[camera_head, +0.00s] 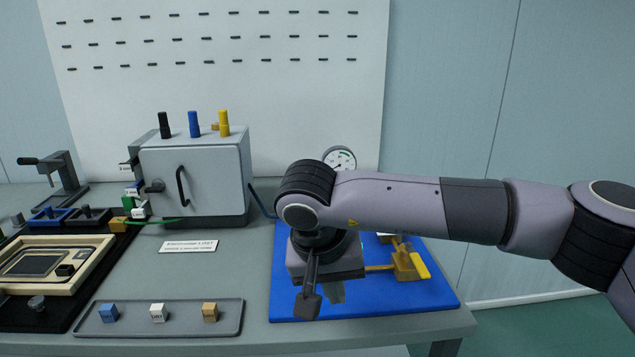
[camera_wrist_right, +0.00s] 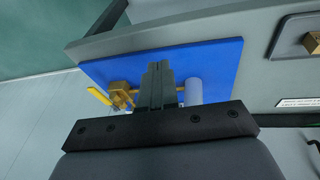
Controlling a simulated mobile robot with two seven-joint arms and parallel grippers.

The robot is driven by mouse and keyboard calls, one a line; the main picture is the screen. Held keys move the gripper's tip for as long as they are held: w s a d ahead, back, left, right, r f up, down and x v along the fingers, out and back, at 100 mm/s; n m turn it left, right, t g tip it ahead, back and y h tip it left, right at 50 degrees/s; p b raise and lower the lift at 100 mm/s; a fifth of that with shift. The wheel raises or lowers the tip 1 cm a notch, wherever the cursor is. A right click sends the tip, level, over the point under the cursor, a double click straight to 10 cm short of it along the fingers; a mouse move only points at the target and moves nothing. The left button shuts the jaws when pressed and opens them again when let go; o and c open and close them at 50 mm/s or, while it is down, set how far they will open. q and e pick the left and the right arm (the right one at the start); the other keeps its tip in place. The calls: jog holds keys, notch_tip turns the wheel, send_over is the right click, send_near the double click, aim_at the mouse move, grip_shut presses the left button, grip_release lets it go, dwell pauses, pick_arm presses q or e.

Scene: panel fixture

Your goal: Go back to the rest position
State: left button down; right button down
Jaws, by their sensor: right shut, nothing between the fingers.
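My right arm reaches in from the right in the head view, over a blue mat (camera_head: 375,307). My right gripper (camera_head: 336,292) points down above the mat, partly hidden by my wrist. In the right wrist view the gripper's fingers (camera_wrist_right: 158,80) are together and empty, over the blue mat (camera_wrist_right: 215,65). A brass valve with a yellow handle (camera_head: 407,265) stands on the mat, to the right of the gripper in the head view. The valve (camera_wrist_right: 120,92) is left of the fingers in the wrist view. My left gripper is in neither view.
A grey cabinet (camera_head: 210,172) with a black handle stands at the back left. A round gauge (camera_head: 340,158) shows behind my arm. A grey tray (camera_head: 178,332) holds three small blocks at the front. A wooden frame (camera_head: 90,255) lies at the left. The table's right edge is near the mat.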

jog(key=s+a+f+m+g+y, duration=0.1)
jog(key=s+a+f+g+y, duration=0.35)
jog(key=s+a, duration=0.3)
jog(key=s+a+r+m+g+y+p, duration=0.3)
jog(key=s+a+r+m+g+y, duration=0.4)
jog(key=s+a+y, duration=0.45)
jog(key=w+d+r+m+t+y+p, duration=0.1)
jog(key=w+r+m+t+y, duration=0.2)
jog(key=m, duration=0.4)
jog(key=w+d+r+m+t+y, duration=0.1)
jog(key=w+d+m+t+y, duration=0.15)
jog(key=m+t, duration=0.4)
jog(key=w+d+r+m+t+y+p, duration=0.1)
jog(key=w+r+m+t+y, duration=0.2)
jog(key=m, duration=0.6)
jog(key=w+d+f+m+t+h+p, duration=0.1)
jog(key=w+d+f+m+t+h, duration=0.2)
jog(key=d+f+m+t+h, duration=0.55)
jog(key=w+d+f+m+t+h+p, duration=0.1)
jog(key=w+d+f+m+t, duration=0.3)
jog(key=m, duration=0.9)
jog(key=s+d+f+m+g+h+p, duration=0.1)
jog(key=s+d+f+m+g+h, duration=0.5)
jog(key=s+d+f+m+h, duration=0.4)
jog(key=s+d+f+m, duration=0.5)
jog(key=f+m, duration=0.1)
jog(key=f, duration=0.2)
jog(key=shift+s+d+f+m, duration=0.3)
jog(key=shift+s+d, duration=0.05)
jog(key=shift+d, duration=0.05)
